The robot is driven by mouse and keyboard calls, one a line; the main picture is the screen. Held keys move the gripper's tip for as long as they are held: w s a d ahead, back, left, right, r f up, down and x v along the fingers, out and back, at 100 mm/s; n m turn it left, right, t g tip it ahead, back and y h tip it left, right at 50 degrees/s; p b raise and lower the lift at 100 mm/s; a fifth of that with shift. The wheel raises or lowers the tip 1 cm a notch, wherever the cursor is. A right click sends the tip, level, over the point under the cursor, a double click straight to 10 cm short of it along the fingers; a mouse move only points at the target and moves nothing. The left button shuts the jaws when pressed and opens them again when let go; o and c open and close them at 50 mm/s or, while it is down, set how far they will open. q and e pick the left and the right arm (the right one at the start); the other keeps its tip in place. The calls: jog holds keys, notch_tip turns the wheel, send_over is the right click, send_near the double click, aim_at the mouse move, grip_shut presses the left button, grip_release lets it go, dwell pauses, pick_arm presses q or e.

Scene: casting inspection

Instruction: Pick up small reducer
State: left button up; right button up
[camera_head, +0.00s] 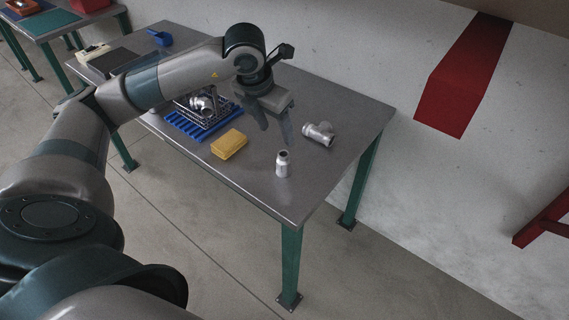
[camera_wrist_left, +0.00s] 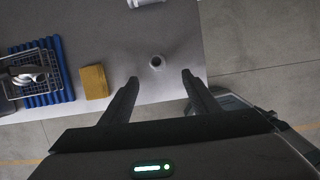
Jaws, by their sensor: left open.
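The small reducer (camera_head: 283,164) is a short silvery fitting with a narrower neck, standing upright near the front right of the grey table. In the left wrist view the reducer (camera_wrist_left: 156,62) is seen from above, beyond the fingertips and roughly between their lines. My left gripper (camera_head: 275,134) is open and empty above the table, behind the reducer and apart from it. Its two dark fingers also show in the left wrist view (camera_wrist_left: 160,80). My right gripper is in neither view.
A silvery tee fitting (camera_head: 319,134) lies right of the reducer. A yellow block (camera_head: 229,144) lies left of it. A wire basket holding a fitting stands on a blue slatted mat (camera_head: 174,129). A blue scoop (camera_head: 160,38) is at the back left. The table's front right corner (camera_head: 297,222) is clear.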

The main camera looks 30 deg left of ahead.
pick_arm(q)
jog(key=f, duration=0.1)
jog(key=p, duration=0.4)
send_near(285, 157)
jog(key=x, duration=0.6)
jog(key=shift+s+d, duration=0.15)
jog(key=shift+d, duration=0.2)
jog(key=shift+f, duration=0.5)
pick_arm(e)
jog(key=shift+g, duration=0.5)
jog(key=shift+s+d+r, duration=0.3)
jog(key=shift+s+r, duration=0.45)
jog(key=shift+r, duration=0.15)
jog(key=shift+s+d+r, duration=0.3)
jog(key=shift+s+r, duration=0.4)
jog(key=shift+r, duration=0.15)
pick_arm(q)
jog(key=shift+w+a+f+p, duration=0.15)
jog(key=shift+w+f+p, duration=0.4)
jog(key=shift+p, duration=0.3)
jog(key=p+x, duration=0.1)
jog(key=x, duration=0.2)
jog(key=shift+s+a+f, duration=0.1)
jog(key=shift+a, duration=0.05)
jog(key=shift+f, duration=0.4)
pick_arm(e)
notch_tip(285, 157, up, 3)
